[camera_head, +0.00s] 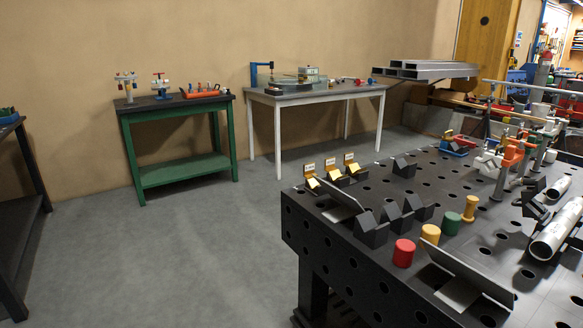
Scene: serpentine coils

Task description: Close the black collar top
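My gripper is not in view. On the black perforated table (300,228) stand several dark angular blocks with notched or sloped tops. Three of them are in a row, with the nearest block (371,231) at the left. A lone dark block (404,168) sits farther back. Three small yellow hinged pieces with raised, labelled tops stand at the far left edge, one being the middle piece (333,171). I cannot tell which part is the black collar top; none is clearly recognisable as one at this size.
Two tilted grey plates, a far plate (338,199) and a near plate (466,268), stand on the table. Red (403,253), green (451,223) and yellow (469,208) cylinders, clamps (507,165) and a metal pipe (557,231) are nearby. Open floor (215,250) lies left, before a green bench (182,173).

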